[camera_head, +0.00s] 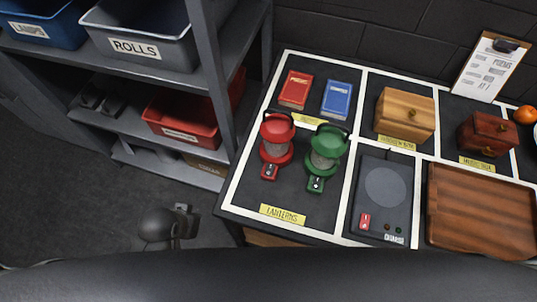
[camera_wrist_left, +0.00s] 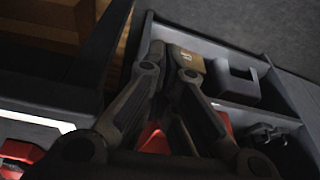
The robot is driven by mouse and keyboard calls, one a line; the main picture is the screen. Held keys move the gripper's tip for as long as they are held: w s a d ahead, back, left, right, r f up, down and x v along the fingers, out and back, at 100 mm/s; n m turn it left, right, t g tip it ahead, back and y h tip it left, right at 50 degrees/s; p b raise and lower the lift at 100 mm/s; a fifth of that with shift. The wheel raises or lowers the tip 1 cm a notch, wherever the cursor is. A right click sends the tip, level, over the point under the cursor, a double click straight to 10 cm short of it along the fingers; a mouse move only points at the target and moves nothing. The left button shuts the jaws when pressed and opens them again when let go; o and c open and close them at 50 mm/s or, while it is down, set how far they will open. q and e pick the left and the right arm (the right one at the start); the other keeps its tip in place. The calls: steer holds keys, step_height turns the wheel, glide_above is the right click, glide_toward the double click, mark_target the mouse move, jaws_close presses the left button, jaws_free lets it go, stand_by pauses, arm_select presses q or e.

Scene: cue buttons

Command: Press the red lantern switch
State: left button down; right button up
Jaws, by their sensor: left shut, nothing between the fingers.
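The red lantern (camera_head: 277,140) stands upright in the labelled lantern section of the dark table (camera_head: 240,200). Its small red switch (camera_head: 269,172) is on a block at its front. A green lantern (camera_head: 325,150) with its own switch (camera_head: 316,184) stands just right of it. My left gripper (camera_wrist_left: 170,55) shows in the left wrist view, shut and empty. A dark arm part of mine is low at the left in the head view, left of the table and apart from the lanterns. A red patch at the wrist view's lower left is unclear. My right gripper is out of view.
A grey shelf (camera_head: 213,80) with a red bin (camera_head: 180,120) and a grey bin (camera_head: 145,40) stands left of the table. Books, a wooden box (camera_head: 405,113), a charger pad (camera_head: 383,195) and a wooden tray (camera_head: 480,210) occupy other sections. Floor left of the table is clear.

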arm_select(q)
step_height(320, 180, up, 6)
steer(key=w+d+m+h, duration=0.1)
steer(key=d, duration=0.1)
steer(key=w+d+r+m+h, duration=0.1)
steer(key=w+d+m, duration=0.1)
steer(key=w+d+r+m+h+p, duration=0.1)
steer(key=w+d+m, duration=0.1)
steer(key=shift+d, duration=0.2)
steer(key=w+d+r+m+h, duration=0.1)
steer(key=m, duration=0.1)
steer(key=w+d+r+m+g+h, duration=0.1)
steer(key=w+d+m, duration=0.1)
steer(key=w+d+r+m, duration=0.1)
steer(key=m, duration=0.1)
steer(key=shift+w+d+r+g+h, duration=0.3)
steer(key=shift+d+r+h, duration=0.05)
steer(key=shift+r+h, duration=0.05)
steer(key=w+d+r+m+g+h, duration=0.2)
steer(key=w+r+m+g, duration=0.1)
steer(key=r+m, duration=0.6)
steer(key=shift+w+r+h, duration=0.2)
steer(key=shift+w+h, duration=0.2)
steer(key=shift+w, duration=0.3)
steer(key=shift+d+p, duration=0.15)
steer(key=shift+p, duration=0.15)
